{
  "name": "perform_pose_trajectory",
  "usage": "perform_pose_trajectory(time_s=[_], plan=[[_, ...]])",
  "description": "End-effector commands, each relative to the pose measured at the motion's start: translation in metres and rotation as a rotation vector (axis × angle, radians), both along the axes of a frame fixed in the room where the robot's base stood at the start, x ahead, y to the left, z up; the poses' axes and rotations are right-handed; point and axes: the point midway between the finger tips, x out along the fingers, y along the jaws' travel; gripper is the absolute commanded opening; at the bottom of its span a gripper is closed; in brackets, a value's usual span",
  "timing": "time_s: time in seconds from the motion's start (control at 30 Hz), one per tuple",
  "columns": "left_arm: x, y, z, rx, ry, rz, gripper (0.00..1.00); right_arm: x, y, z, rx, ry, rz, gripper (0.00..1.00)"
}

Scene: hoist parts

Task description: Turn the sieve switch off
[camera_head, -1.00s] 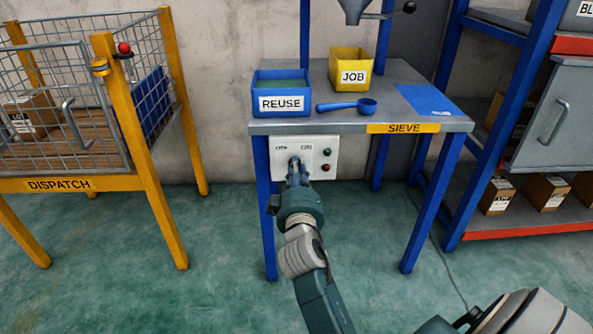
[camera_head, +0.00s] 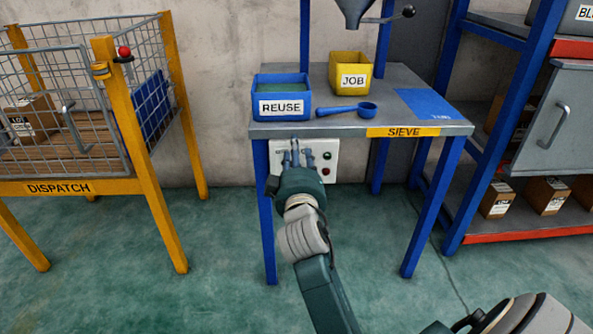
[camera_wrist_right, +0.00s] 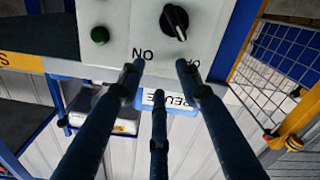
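The white sieve switch panel (camera_head: 330,150) hangs under the left front of the sieve table. In the right wrist view the panel (camera_wrist_right: 132,15) is upside down, with a black rotary knob (camera_wrist_right: 175,20) between the ON and OFF labels. The knob carries a white pointer mark; which label it points to is hard to tell. My right gripper (camera_head: 296,153) is in front of the panel and hides the knob in the head view. In its wrist view, the right gripper (camera_wrist_right: 159,72) has its three fingers spread and empty, apart from the knob. My left gripper is not in view.
On the sieve table (camera_head: 350,127) stand a blue REUSE bin (camera_head: 282,90), a yellow JOB bin (camera_head: 350,72) and a blue scoop (camera_head: 345,109). A yellow dispatch cage (camera_head: 130,130) is left, a blue rack (camera_head: 500,120) right. A green lamp (camera_wrist_right: 100,35) sits beside the knob.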

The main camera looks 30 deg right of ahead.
Motion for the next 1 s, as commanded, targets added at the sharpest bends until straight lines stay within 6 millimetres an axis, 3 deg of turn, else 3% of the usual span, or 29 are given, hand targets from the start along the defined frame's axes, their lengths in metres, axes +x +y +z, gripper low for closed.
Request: perform_pose_trajectory(time_s=[0.1, 0.27, 0.87, 1.0], plan=[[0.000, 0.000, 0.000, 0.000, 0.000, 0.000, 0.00, 0.000, 0.000, 0.020, 0.002, 0.002, 0.000, 0.34], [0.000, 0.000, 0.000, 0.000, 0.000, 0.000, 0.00, 0.000, 0.000, 0.033, 0.003, 0.006, 0.000, 0.34], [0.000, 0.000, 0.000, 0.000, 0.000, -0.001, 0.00, 0.000, 0.001, 0.036, 0.003, 0.007, 0.004, 0.34], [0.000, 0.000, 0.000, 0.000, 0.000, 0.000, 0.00, 0.003, 0.022, 0.046, -0.013, -0.050, 0.072, 0.34]])
